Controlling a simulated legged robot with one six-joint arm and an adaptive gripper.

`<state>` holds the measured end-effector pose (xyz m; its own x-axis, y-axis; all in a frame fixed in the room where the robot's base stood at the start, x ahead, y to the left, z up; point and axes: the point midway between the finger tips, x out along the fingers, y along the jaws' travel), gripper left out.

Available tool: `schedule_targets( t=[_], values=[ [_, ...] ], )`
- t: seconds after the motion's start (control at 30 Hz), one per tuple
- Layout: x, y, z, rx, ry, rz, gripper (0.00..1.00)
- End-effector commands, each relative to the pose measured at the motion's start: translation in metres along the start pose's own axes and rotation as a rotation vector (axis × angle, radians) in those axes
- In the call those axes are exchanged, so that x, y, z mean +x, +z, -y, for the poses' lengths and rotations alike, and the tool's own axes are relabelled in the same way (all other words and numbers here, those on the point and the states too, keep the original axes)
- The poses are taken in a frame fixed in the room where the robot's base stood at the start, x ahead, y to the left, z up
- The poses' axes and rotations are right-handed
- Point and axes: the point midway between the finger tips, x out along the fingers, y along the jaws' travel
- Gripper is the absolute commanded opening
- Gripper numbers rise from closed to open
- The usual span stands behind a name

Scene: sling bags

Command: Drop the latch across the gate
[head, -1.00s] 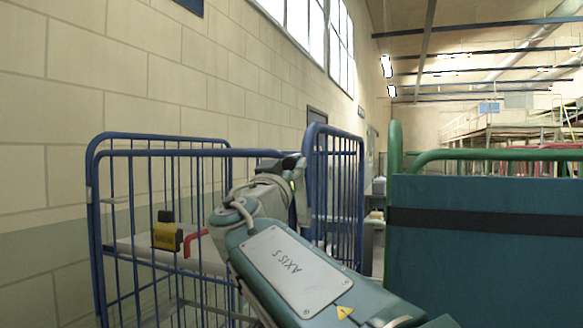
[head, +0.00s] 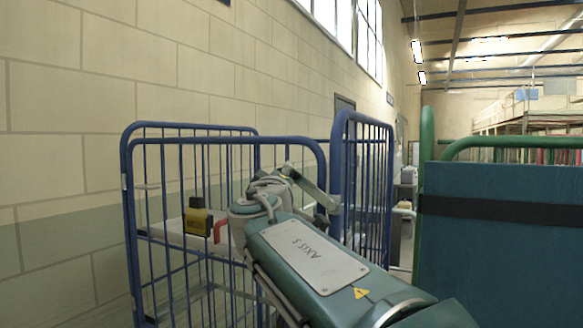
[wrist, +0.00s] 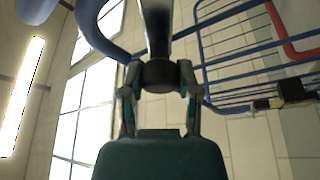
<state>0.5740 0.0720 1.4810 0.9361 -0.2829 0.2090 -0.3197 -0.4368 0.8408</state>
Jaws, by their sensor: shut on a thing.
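My gripper (wrist: 159,82) is shut on the dark knob of the latch (wrist: 158,72), with a finger on each side; the latch's bar runs up from it in the wrist view. In the head view the latch (head: 315,192) is a grey bar slanting down to the right, its lower end at the edge post of the tall blue barred panel (head: 365,185). My gripper (head: 287,170) is at the bar's upper left end, partly hidden by my wrist. The blue barred gate (head: 225,140) stands left of that panel, behind my arm. The latch's pivot is not clear.
A shelf inside the blue cage holds a yellow and black object (head: 198,218) beside a red handle-like part (head: 219,228). A green-framed cage with a teal panel (head: 500,250) stands close on the right. A block wall (head: 60,120) runs along the left.

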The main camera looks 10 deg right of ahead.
Motion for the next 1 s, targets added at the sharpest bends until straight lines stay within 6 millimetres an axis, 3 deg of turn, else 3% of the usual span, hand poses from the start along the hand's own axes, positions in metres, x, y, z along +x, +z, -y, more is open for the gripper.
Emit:
schedule_targets(
  t=[0.5, 1.0],
  values=[
    [-0.003, 0.008, 0.046, -0.396, -0.169, -0.003, 0.00],
    [-0.006, 0.016, 0.060, -0.540, -0.229, -0.002, 0.00]
  ],
)
